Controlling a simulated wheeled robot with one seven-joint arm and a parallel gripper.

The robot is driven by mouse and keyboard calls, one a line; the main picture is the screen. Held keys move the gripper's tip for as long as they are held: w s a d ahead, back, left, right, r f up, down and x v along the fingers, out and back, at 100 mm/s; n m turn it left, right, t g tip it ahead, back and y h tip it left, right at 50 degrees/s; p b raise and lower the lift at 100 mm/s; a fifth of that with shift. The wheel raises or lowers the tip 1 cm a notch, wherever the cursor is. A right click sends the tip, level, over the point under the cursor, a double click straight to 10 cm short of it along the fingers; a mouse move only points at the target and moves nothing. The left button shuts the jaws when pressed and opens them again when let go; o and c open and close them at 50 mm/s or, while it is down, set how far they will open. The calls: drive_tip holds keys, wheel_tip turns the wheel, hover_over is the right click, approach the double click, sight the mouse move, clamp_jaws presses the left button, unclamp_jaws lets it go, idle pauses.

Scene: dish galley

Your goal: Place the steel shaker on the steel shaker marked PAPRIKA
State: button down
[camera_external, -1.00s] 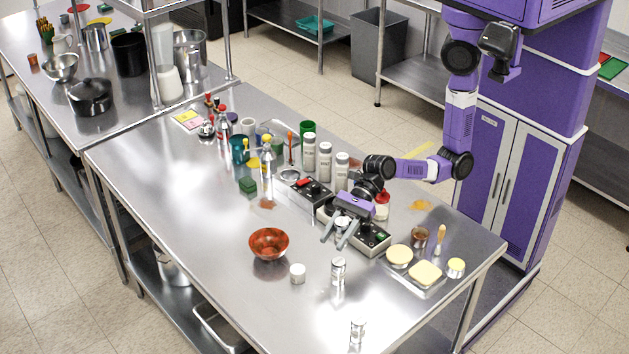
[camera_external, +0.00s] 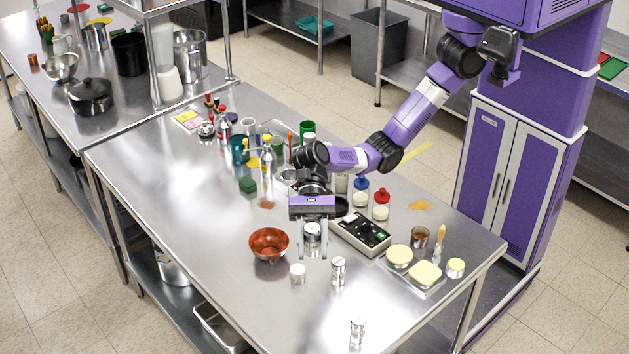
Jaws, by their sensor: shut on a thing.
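My gripper (camera_external: 312,250) points down and toward the front of the steel table, shut on a steel shaker (camera_external: 312,232) with a pale top between its fingers. Just in front of it stands another steel shaker (camera_external: 338,270), upright, with dark lettering too small to read. A third steel shaker (camera_external: 357,331) stands near the front edge. I cannot tell which one is marked PAPRIKA. Whether the held shaker touches the table cannot be told.
A red-brown bowl (camera_external: 269,246) lies left of my gripper and a small white jar (camera_external: 297,273) in front of it. A black device with buttons (camera_external: 364,234) is to the right. Beyond it are blue- and red-topped jars (camera_external: 381,203). The table's front left is clear.

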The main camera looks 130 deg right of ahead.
drive_tip(key=s+a+r+n+g+y, duration=0.1)
drive_tip(key=a+r, duration=0.2)
drive_tip(key=a, duration=0.4)
drive_tip(key=s+a+r+n+g+y, duration=0.1)
drive_tip(key=s+a+r+n+g, duration=0.15)
drive_tip(key=a, duration=0.55)
hover_over(358, 328)
drive_tip(key=a, duration=0.1)
wheel_tip(358, 328, down, 20)
drive_tip(key=shift+s+a+r+m+t, duration=0.15)
drive_tip(key=shift+a+r+m+t, duration=0.1)
drive_tip(key=shift+m+t, duration=0.15)
drive_tip(key=shift+f, duration=0.15)
drive_tip(key=c, duration=0.9)
unclamp_jaws()
